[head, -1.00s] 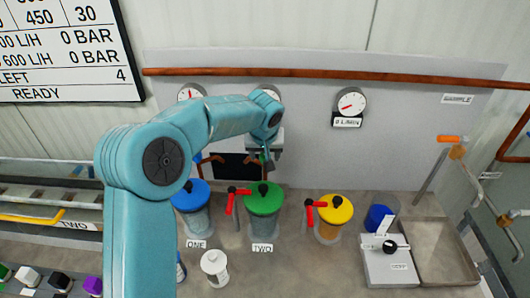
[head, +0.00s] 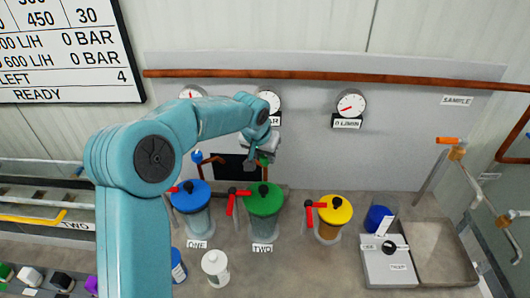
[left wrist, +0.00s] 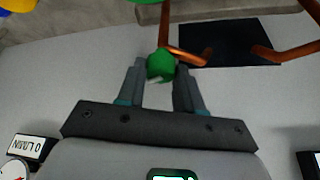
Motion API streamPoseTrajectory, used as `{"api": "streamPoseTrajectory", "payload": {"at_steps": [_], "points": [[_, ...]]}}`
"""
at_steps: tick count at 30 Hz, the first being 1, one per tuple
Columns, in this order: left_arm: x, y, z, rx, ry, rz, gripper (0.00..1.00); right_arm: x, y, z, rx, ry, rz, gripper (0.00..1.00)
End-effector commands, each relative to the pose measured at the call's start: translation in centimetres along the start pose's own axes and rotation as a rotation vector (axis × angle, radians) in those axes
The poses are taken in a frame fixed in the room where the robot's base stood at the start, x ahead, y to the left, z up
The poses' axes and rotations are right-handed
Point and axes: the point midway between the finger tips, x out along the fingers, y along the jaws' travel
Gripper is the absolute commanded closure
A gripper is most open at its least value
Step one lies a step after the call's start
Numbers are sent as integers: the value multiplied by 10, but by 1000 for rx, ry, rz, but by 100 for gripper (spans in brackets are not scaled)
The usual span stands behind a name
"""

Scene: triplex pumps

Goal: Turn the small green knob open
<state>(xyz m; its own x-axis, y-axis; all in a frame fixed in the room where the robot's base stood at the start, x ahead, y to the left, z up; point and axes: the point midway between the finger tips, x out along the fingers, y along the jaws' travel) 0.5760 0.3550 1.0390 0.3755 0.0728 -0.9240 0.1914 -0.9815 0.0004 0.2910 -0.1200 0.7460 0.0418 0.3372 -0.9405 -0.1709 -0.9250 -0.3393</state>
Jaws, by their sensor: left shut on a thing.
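The small green knob (left wrist: 160,66) is round and sits on a copper pipe, in front of the grey back panel. In the left wrist view it lies between the fingertips of my left gripper (left wrist: 159,72), which is shut on it. In the head view my left gripper (head: 262,151) is above the green-lidded pot, and only a little of the small green knob (head: 264,161) shows below it. How far the knob is turned cannot be told. My right gripper is not in view.
Pots with blue (head: 190,193), green (head: 264,200) and yellow (head: 335,211) lids stand below, with red-handled levers beside them. A small blue knob (head: 197,156) is left of the gripper. A copper pipe (head: 330,74) crosses the panel above. A metal tray (head: 425,231) is at right.

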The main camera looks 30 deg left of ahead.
Motion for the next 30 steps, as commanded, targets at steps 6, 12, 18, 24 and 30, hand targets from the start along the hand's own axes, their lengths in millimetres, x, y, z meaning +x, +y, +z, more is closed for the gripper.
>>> {"api": "streamPoseTrajectory", "payload": {"at_steps": [6, 12, 18, 24, 30], "points": [[-2, -2, -2, 158, 2, 67, 95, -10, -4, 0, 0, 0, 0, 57], [-1, -2, -2, 281, 2, 117, 95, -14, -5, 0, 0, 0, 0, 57], [-1, -3, -2, 362, 2, 150, 95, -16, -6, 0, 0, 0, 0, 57], [-1, -3, -2, 402, 3, 165, 95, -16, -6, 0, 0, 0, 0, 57], [-1, -3, -2, 411, 3, 168, 95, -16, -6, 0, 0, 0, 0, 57]]}}
